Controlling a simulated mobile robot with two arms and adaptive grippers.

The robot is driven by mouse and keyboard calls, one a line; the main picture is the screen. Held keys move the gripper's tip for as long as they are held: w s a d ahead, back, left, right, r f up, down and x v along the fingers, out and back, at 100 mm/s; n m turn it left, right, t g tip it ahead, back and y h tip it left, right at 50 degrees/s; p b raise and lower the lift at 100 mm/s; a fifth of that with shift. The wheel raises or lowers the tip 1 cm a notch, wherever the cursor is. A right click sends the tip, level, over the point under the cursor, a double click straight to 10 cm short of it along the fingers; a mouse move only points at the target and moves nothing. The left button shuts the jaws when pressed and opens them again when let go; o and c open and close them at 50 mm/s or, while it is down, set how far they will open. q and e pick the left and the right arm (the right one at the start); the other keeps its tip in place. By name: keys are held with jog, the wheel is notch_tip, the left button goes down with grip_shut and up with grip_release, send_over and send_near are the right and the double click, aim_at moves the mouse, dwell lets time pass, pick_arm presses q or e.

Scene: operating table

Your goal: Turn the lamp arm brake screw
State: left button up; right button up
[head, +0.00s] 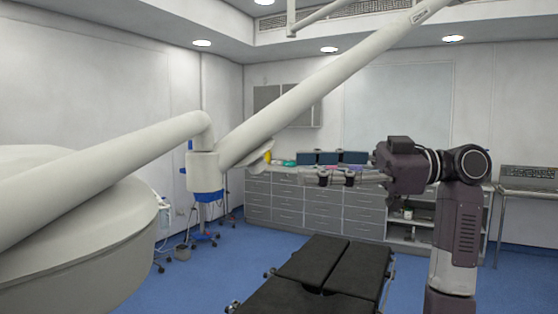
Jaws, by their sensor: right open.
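The white lamp arm (315,88) slopes down from the upper right to a cylindrical joint (203,168) left of centre. A second arm section (110,160) runs from this joint to the large round lamp head (80,250) at the lower left. I cannot make out a brake screw on the joint at this size. My right gripper (308,178) comes in from the right and points left toward the joint, with a clear gap in the picture between them. It is open and nothing shows between its fingers. My left gripper is not in view.
A black padded operating table (312,262) stands below at centre. Grey drawer cabinets (290,206) line the back wall. A wheeled stand (203,240) is behind the joint, and a side table (525,192) is at the right.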

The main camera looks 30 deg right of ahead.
aim_at(266, 162)
jog(key=a, duration=0.1)
jog(key=w+a+p, duration=0.1)
jog(key=a+r, duration=0.1)
jog(key=shift+w+a+p, duration=0.2)
jog(key=shift+a+p, duration=0.2)
jog(key=x, duration=0.2)
jog(key=p+x, duration=0.1)
jog(key=shift+w+a+f, duration=0.2)
jog(key=shift+w+f, duration=0.05)
jog(key=shift+w, duration=0.15)
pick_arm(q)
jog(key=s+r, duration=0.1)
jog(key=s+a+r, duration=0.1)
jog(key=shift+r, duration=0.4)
pick_arm(e)
jog(key=c, duration=0.4)
grip_shut()
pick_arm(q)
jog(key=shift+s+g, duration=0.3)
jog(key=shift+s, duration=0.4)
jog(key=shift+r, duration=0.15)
pick_arm(e)
jog(key=shift+g, duration=0.3)
